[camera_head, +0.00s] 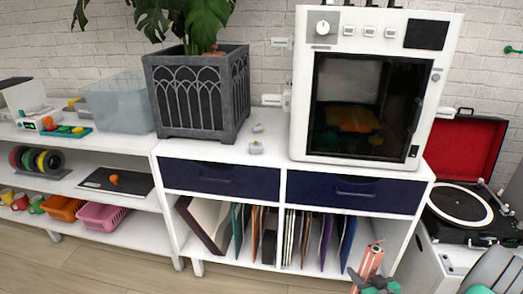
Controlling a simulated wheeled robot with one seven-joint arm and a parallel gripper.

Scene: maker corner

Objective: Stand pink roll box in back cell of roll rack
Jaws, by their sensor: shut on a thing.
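The pink roll box (372,259) is a narrow, salmon-pink upright block near the bottom right of the head view. It leans slightly, with its top toward the right. My gripper (373,282), with grey and teal parts, is at the bottom edge, shut on the lower part of the box. The fingers are small and partly cut off by the frame. The box is in front of the white cabinet. I cannot make out a roll rack with cells in this view.
The white cabinet (292,171) holds records below navy drawers. On top stand a plant in a dark pot (200,95) and a white machine (300,95). A turntable (462,205) is at right. Left shelves hold a pink basket (101,216) and coloured discs (37,160).

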